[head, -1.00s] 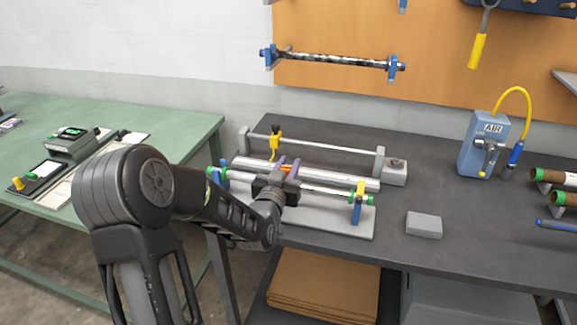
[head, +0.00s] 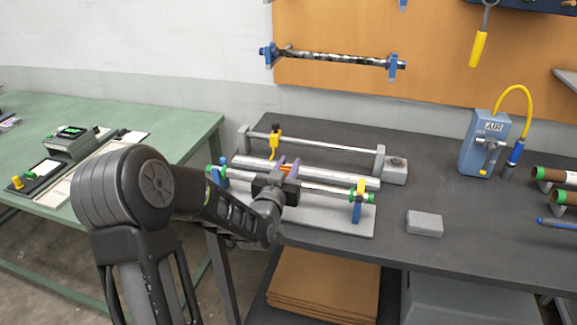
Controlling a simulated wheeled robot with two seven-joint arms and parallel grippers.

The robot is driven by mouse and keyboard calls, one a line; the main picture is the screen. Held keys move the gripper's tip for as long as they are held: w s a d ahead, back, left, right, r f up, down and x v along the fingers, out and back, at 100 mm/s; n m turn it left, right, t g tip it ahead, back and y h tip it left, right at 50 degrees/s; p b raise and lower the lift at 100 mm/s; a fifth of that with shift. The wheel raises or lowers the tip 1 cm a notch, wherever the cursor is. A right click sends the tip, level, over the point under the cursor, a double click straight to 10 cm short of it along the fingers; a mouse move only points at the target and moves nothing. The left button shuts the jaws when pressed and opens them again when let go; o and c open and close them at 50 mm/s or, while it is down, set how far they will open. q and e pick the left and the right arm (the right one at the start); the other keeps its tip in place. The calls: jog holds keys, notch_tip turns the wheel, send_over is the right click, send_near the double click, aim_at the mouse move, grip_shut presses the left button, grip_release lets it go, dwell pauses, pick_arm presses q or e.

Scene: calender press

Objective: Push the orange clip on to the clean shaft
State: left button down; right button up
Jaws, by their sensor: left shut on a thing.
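The clean shaft (head: 325,188) is a shiny metal bar with green ends. It lies across blue supports (head: 357,212) on the grey base of the press. The small orange clip (head: 287,168) is at the shaft, left of its middle. My right gripper is not in view.
Behind are a large roller (head: 255,164) and a thin rod with a yellow piece (head: 275,143). Another yellow piece (head: 361,186) is at the shaft's right end. A grey block (head: 424,223) lies on the dark bench. A dark-smeared shaft (head: 330,58) hangs on the wall board.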

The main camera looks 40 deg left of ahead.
pick_arm(q)
jog(key=shift+f+b, duration=0.3)
jog(key=shift+b, duration=0.1)
dwell(0.4)
jog(key=c, duration=1.1)
grip_release()
jog(key=b+v, duration=0.1)
jog(key=v, duration=0.6)
jog(key=shift+s+d+b, duration=0.15)
jog(key=shift+s+b, duration=0.25)
